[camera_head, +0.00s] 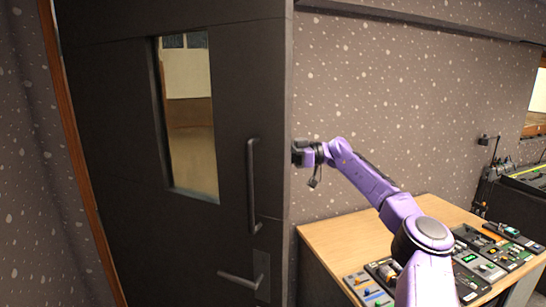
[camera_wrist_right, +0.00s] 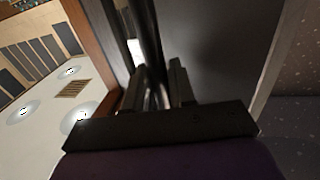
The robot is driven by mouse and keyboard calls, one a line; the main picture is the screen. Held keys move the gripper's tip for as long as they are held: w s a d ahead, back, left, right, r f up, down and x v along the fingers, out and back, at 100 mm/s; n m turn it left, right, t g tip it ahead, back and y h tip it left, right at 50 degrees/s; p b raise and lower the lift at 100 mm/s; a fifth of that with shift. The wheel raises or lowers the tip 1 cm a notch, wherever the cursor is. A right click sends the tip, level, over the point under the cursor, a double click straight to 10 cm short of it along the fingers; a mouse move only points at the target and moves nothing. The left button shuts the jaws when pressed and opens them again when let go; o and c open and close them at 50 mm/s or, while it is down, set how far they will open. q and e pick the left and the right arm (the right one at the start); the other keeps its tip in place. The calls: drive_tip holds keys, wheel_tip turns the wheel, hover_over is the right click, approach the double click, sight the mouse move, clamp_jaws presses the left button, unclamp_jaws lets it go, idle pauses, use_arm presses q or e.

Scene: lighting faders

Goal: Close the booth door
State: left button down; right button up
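The booth door (camera_head: 105,75) is a dark panel filling the left and middle of the head view. It has a narrow window (camera_head: 190,120), a vertical pull handle (camera_head: 252,188) and a lever handle (camera_head: 240,281). My right arm reaches in from the right to the door's right edge. Its gripper (camera_head: 300,154) is at that edge, and the fingertips are hidden there. In the right wrist view, the gripper fingers (camera_wrist_right: 156,88) stand apart with a dark bar (camera_wrist_right: 148,38) running up between them. I cannot tell whether they touch it. My left gripper is not in view.
A wooden desk (camera_head: 335,240) with several control panels (camera_head: 480,262) stands at the lower right, under my right arm. A speckled wall (camera_head: 400,100) is behind. A wooden frame (camera_head: 62,110) runs along the door's left side. The right wrist view shows ceiling lights (camera_wrist_right: 30,108).

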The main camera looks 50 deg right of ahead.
drive_tip(key=shift+o, duration=1.1)
drive_tip(key=shift+a+r, duration=0.1)
drive_tip(key=shift+w+a, duration=0.15)
drive_tip(key=shift+w, duration=0.05)
drive_tip(key=shift+s, duration=0.1)
drive_tip(key=b+v, duration=0.1)
drive_tip(key=v, duration=0.9)
drive_tip(key=shift+d, duration=0.2)
